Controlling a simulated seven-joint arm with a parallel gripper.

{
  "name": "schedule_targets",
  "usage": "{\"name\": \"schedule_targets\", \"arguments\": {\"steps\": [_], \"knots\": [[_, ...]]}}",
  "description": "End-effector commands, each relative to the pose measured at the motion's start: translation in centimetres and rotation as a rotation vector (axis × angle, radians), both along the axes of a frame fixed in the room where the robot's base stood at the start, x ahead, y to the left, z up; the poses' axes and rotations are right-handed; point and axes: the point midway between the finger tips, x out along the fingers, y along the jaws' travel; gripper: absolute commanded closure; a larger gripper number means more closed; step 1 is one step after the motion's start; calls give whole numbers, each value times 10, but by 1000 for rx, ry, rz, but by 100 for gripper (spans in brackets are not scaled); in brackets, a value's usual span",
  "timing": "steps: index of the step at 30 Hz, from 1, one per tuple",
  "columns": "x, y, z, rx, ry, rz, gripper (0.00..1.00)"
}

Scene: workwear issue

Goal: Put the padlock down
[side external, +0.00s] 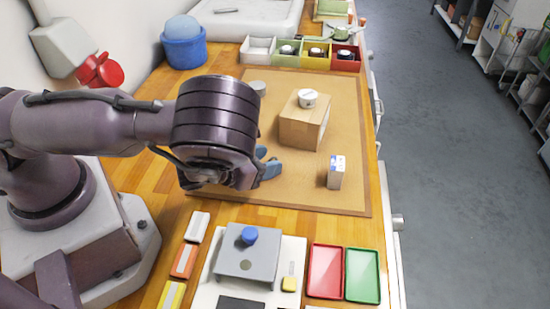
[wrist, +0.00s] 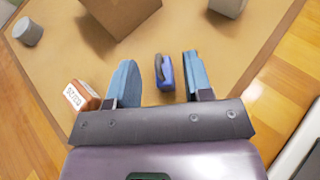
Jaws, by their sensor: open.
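The padlock (wrist: 166,74), blue with a dark shackle, shows in the wrist view between my two blue fingers. It appears to rest on the tan mat (wrist: 215,50), with a gap to the finger on each side. My gripper (wrist: 160,75) is open around it, not holding it. In the side view my gripper (side external: 268,166) is low over the left part of the mat (side external: 290,192). There the padlock cannot be made out behind the wrist and fingers.
A cardboard box (side external: 298,128) with a white round item (side external: 308,98) on top stands beyond my gripper. A small white-and-blue carton (side external: 336,172) stands to the right. Coloured bins (side external: 314,54) line the back; red (side external: 325,271) and green (side external: 362,275) trays lie in front.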

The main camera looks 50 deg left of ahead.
Motion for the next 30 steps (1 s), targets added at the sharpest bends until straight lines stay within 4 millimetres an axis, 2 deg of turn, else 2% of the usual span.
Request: {"name": "schedule_targets", "arguments": {"steps": [3, 7, 13, 16, 20, 23, 26, 30], "knots": [[-19, -1, 8, 1, 2, -2, 53], [-33, -1, 13, 0, 0, -1, 53], [-38, -1, 16, -12, 3, 7, 53], [-36, 0, 18, -98, 24, 76, 53], [-30, -1, 24, -378, 97, 292, 53], [-27, -6, 35, -672, 169, 512, 53], [-24, -12, 53, -955, 233, 721, 53], [-24, -19, 90, -1312, 311, 987, 53]]}}
